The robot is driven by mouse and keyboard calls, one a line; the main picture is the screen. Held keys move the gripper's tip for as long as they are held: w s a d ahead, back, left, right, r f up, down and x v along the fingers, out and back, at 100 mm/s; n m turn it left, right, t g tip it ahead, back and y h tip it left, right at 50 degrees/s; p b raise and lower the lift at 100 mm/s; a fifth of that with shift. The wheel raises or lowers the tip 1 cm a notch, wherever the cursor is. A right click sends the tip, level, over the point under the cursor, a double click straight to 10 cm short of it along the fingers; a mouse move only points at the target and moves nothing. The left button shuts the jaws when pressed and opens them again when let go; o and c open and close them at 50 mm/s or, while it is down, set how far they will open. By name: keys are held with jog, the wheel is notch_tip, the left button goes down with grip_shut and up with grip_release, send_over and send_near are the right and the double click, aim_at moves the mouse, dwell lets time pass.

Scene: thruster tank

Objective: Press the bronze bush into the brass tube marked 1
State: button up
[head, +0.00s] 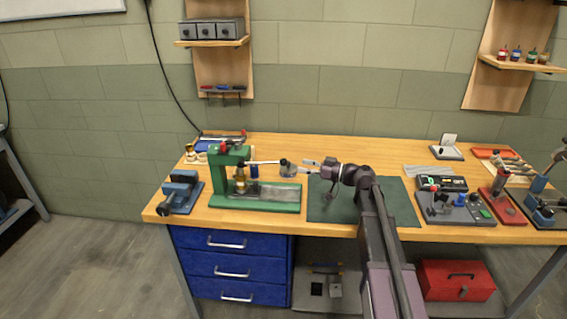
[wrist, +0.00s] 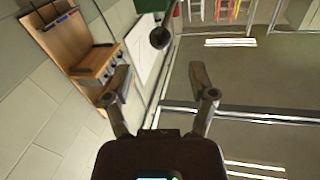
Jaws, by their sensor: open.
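A green bench press (head: 228,158) stands on the left part of the bench, with a red part at its top. A brass-coloured piece (head: 240,182) stands upright under its ram; I cannot tell tube from bush there, and no number is readable. The press's pale lever (head: 265,162) reaches right towards my gripper. My gripper (head: 311,168) is open and empty, fingers pointing left, just right of the lever's end. More brass-coloured pieces (head: 190,152) stand at the back left.
A blue vise (head: 181,190) stands at the bench's left end. A dark green mat (head: 335,210) lies under my arm. A grey control box (head: 455,208) and a red-based fixture (head: 502,205) stand on the right. The mat looks bare.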

aim_at(284, 161)
jog(key=x, duration=0.7)
jog(key=shift+a+f, duration=0.1)
jog(key=shift+a, duration=0.05)
grip_shut()
